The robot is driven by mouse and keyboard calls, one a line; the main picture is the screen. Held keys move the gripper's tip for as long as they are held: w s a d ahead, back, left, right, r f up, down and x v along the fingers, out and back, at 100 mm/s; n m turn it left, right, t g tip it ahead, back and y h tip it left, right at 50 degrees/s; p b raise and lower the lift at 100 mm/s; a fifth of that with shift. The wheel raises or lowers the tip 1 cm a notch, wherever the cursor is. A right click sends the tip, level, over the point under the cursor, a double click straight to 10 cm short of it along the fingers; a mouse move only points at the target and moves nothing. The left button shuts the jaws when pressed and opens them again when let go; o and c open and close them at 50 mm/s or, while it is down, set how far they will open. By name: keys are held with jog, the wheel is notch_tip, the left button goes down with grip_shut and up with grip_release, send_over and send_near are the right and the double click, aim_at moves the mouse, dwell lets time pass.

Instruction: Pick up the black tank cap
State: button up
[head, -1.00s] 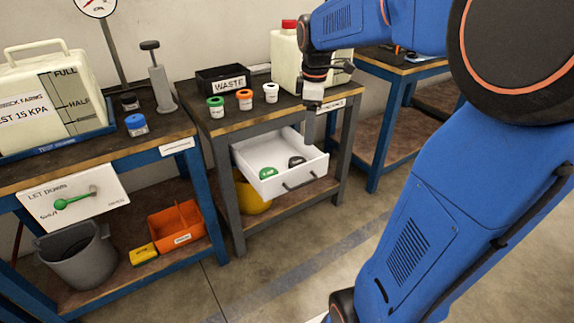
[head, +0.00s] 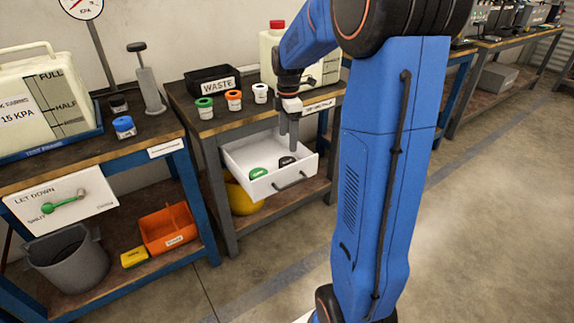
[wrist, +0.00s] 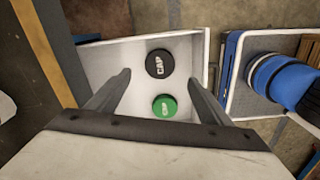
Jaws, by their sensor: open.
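The black tank cap (head: 287,161) lies in the open white drawer (head: 262,185), near its right side. In the wrist view the black cap (wrist: 160,64) shows the word CAP and lies just beyond the fingertips, roughly between their lines. A green cap (head: 257,173) lies beside it in the drawer; in the wrist view the green cap (wrist: 164,106) is nearer to my gripper. My gripper (head: 288,143) is open and empty, pointing down above the drawer. Its two fingers (wrist: 160,85) show apart in the wrist view.
On the bench above stand a WASTE bin (head: 212,80), green (head: 205,108), orange (head: 234,100) and white (head: 260,93) capped bottles, and a red-capped jug (head: 272,55). The floor to the right is clear.

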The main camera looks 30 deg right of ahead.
aim_at(288, 161)
notch_tip(288, 161, down, 10)
jog(key=shift+f, duration=0.1)
dwell(0.5)
jog(key=c, duration=1.1)
jog(key=shift+r, duration=0.2)
